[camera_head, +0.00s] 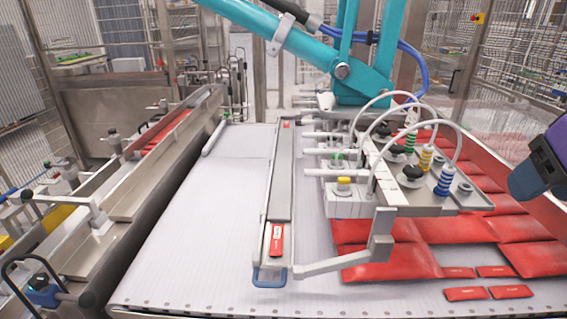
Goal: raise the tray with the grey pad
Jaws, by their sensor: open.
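A long narrow tray (258,252) lies lengthwise on the pale conveyor, just left of the picker head. A grey pad (282,175) runs along most of its length. A red label (276,241) shows near its front end, and a blue piece (269,277) forms the front tip. My gripper (522,182) is at the right edge, dark purple and blue-grey, open and well apart from the tray. Its fingertips are hard to make out. The picker head lies between them in the picture.
A teal picker arm (362,75) carries a vacuum head (410,178) with white hoses. A metal bracket (345,262) reaches toward the tray's front. Red packs (395,262) cover the right of the conveyor. The conveyor left of the tray (195,235) is clear.

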